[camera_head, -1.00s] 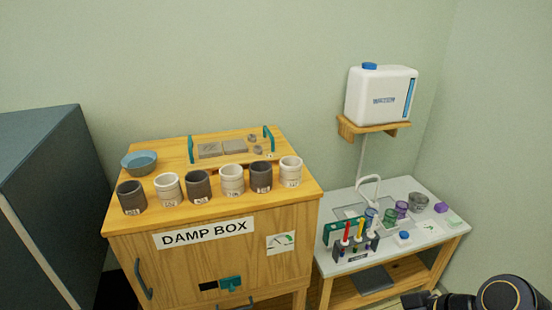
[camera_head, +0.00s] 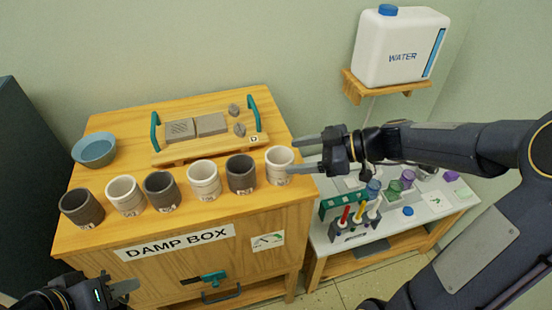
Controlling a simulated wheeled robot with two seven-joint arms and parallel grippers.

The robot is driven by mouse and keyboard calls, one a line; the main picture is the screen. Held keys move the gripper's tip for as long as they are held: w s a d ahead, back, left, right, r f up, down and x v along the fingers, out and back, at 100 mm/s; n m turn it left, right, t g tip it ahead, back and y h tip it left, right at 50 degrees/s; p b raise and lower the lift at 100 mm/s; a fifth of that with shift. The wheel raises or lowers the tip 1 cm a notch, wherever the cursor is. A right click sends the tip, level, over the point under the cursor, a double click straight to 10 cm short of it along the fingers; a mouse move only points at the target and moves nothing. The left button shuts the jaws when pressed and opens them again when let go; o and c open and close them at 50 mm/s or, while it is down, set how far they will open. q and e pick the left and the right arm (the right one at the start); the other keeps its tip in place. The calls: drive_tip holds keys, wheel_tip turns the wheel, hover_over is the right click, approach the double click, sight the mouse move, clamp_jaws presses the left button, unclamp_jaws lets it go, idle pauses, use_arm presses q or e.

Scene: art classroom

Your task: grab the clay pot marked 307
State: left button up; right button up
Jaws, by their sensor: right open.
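Several clay pots stand in a row along the front of the damp box top, dark and pale ones mixed. From the left they include a dark pot (camera_head: 82,209), a pale pot (camera_head: 126,196), a dark pot (camera_head: 161,191), a pale pot (camera_head: 204,181), a dark pot (camera_head: 241,174) and a pale pot (camera_head: 280,165). Each has a small label low on its front, too small to read, so I cannot tell which is 307. My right gripper (camera_head: 308,154) is open beside the rightmost pale pot, its fingers pointing left. My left gripper (camera_head: 128,292) is partly in view at the lower left, below the box top.
The damp box (camera_head: 180,245) carries a blue bowl (camera_head: 94,150) and a wooden board (camera_head: 165,155) with clay slabs and teal handles behind the pots. A white water tank (camera_head: 400,48) sits on a wall shelf. A side table (camera_head: 345,262) with a test-tube rack and jars stands right.

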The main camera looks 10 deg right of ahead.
sight(272, 159)
drive_tip(key=p+x, duration=0.1)
drive_tip(key=x, duration=0.2)
drive_tip(key=p+x, duration=0.1)
drive_tip(key=x, duration=0.2)
drive_tip(key=shift+s+a+r+p, duration=0.15)
drive_tip(key=shift+a+p, duration=0.25)
drive_tip(key=shift+a, duration=0.1)
drive_tip(key=c, duration=0.8)
